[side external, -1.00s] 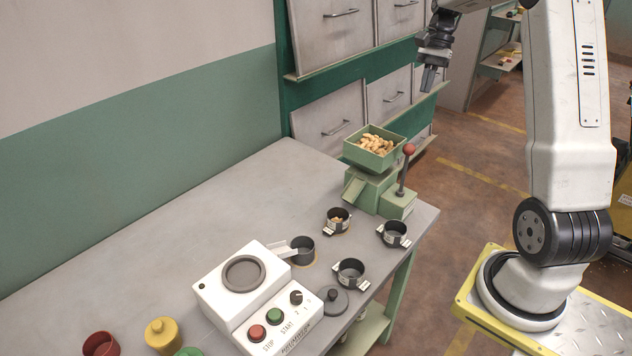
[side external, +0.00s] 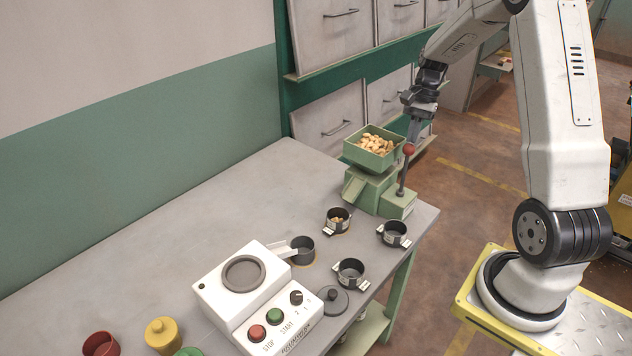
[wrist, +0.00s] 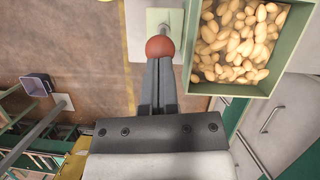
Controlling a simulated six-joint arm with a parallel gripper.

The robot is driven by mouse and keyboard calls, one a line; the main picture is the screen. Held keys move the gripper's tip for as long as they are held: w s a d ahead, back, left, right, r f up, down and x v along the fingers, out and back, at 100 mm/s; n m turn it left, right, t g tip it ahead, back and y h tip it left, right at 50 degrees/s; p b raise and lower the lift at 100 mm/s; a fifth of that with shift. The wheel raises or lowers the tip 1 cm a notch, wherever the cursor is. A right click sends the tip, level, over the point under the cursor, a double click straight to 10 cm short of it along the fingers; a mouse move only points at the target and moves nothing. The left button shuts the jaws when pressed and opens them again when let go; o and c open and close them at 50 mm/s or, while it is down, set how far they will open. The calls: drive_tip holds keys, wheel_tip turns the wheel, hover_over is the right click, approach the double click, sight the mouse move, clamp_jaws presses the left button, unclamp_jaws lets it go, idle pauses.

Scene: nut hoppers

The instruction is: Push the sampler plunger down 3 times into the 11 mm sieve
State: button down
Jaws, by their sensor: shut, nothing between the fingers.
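The sampler is a green stand with a hopper (side external: 372,152) of nuts on top, at the far end of the table. Its plunger is a dark rod with a red knob (side external: 409,150). My gripper (side external: 411,142) is shut and empty, pointing down right at the knob. In the wrist view the fingertips (wrist: 160,62) meet the red knob (wrist: 160,47); whether they touch it I cannot tell. A dark sieve (side external: 338,220) with some nuts inside sits before the sampler chute. Two more sieves, one at the right (side external: 394,234) and one nearer (side external: 351,271), look empty. Size labels are unreadable.
A white machine (side external: 243,290) with red and green buttons stands at the near end, beside a handled dark cup (side external: 302,250) and a dark lid (side external: 332,301). Red (side external: 100,345) and yellow (side external: 161,334) pots stand at front left. The table's left part is clear.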

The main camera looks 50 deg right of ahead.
sight(412, 145)
drive_tip(key=shift+f, duration=0.15)
drive_tip(key=shift+f, duration=1.85)
drive_tip(key=shift+s+a+f, duration=0.1)
drive_tip(key=v, duration=1.4)
drive_tip(key=shift+r, duration=0.4)
drive_tip(key=w+a+r+n+g+h, duration=0.2)
drive_tip(key=w+a+r+n+g, duration=0.1)
drive_tip(key=n, duration=0.7)
drive_tip(key=shift+w+n, duration=0.4)
drive_tip(key=shift+w, duration=0.5)
drive_tip(key=shift+a+r, duration=0.1)
